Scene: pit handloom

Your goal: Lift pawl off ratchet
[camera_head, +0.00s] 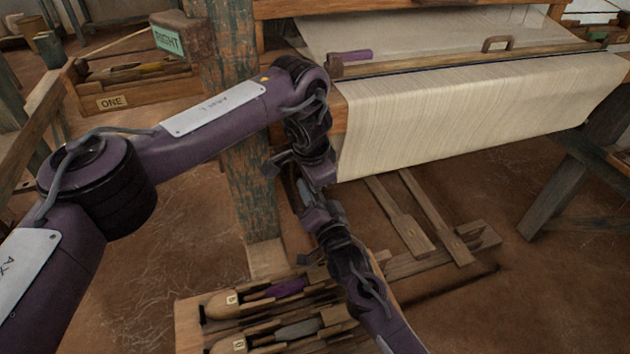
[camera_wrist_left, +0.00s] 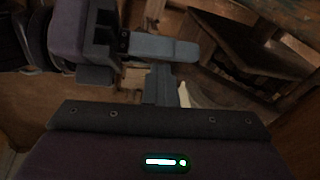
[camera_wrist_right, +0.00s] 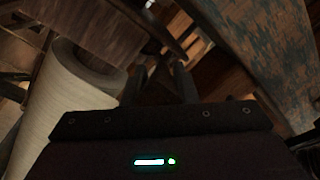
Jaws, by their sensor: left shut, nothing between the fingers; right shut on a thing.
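My right gripper (camera_head: 305,190) reaches up from the bottom, below the left end of the cloth beam beside the wooden post. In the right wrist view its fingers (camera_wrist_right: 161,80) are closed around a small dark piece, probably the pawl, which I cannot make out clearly. My left gripper (camera_head: 318,172) hangs down from above, very close to the right one; in the left wrist view its fingers (camera_wrist_left: 160,88) are shut and empty. The ratchet is hidden behind the arms and cannot be picked out. The cloth roll (camera_head: 450,110) also shows in the right wrist view (camera_wrist_right: 62,105).
A weathered post (camera_head: 250,190) stands just left of the grippers. A tray (camera_head: 187,325) with shuttles lies on the floor below. Wooden treadles (camera_head: 400,218) lie to the right. A box marked ONE (camera_head: 140,100) and a RIGHT sign (camera_head: 168,41) are at upper left.

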